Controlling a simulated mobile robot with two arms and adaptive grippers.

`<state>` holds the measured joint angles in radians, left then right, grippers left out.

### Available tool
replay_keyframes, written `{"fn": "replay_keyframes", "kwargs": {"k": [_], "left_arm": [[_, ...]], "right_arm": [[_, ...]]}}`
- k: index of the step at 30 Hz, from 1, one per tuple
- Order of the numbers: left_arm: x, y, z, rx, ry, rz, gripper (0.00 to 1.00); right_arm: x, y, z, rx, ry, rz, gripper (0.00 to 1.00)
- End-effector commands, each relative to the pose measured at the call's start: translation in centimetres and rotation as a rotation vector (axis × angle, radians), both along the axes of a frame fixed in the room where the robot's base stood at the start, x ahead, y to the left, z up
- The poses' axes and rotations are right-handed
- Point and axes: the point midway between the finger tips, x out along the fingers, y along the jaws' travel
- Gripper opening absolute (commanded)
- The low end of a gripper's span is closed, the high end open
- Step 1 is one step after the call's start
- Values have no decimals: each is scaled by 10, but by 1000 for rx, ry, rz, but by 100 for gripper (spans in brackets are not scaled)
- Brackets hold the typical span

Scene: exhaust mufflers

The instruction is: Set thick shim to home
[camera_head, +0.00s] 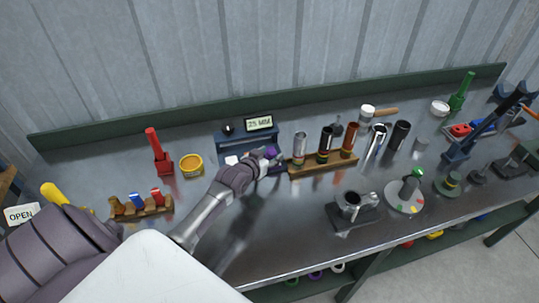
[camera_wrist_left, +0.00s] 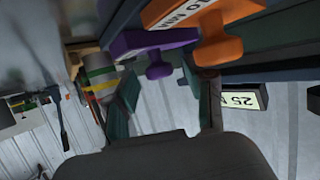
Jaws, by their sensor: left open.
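Two labelled blocks with knobs, a purple one (camera_wrist_left: 155,48) and an orange one (camera_wrist_left: 232,32), show close up in the left wrist view. The orange label reads partly "0 MM"; I cannot tell which block is the thick shim. My left gripper (camera_wrist_left: 163,100) is open, its fingers apart and pointing toward the purple knob, with no clear grip on it. In the head view, my left gripper (camera_head: 277,167) is at the right end of a blue stand (camera_head: 233,143), where a bit of purple (camera_head: 270,152) shows. The arm hides part of the stand. My right gripper is out of view.
A "25 MM" sign (camera_head: 259,122) stands on the blue stand. A wooden rack (camera_head: 322,166) of upright tubes is close to the gripper's right. A yellow tub (camera_head: 191,165) and red tool (camera_head: 159,152) stand left.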

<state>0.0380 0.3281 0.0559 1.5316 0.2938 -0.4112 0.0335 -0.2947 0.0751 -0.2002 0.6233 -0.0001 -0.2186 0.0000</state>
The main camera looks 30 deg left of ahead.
Motion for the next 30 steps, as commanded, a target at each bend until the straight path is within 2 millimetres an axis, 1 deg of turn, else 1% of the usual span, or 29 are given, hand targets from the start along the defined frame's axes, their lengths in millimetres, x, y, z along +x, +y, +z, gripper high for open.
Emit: {"fn": "replay_keyframes", "kwargs": {"k": [4, 11, 12, 14, 22, 27, 30], "left_arm": [[0, 0, 0, 0, 0, 0, 54], [-1, 0, 0, 0, 0, 0, 15], [-1, 0, 0, 0, 1, 0, 9], [-1, 0, 0, 0, 1, 0, 0], [1, 2, -1, 1, 0, 0, 0], [21, 23, -5, 4, -1, -3, 0], [29, 33, -3, 2, -1, -2, 0]], "right_arm": [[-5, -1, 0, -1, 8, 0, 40], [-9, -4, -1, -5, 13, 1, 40], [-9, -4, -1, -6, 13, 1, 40], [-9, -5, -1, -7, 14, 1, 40], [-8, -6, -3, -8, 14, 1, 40], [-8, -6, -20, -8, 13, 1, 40], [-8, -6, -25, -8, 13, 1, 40]]}}
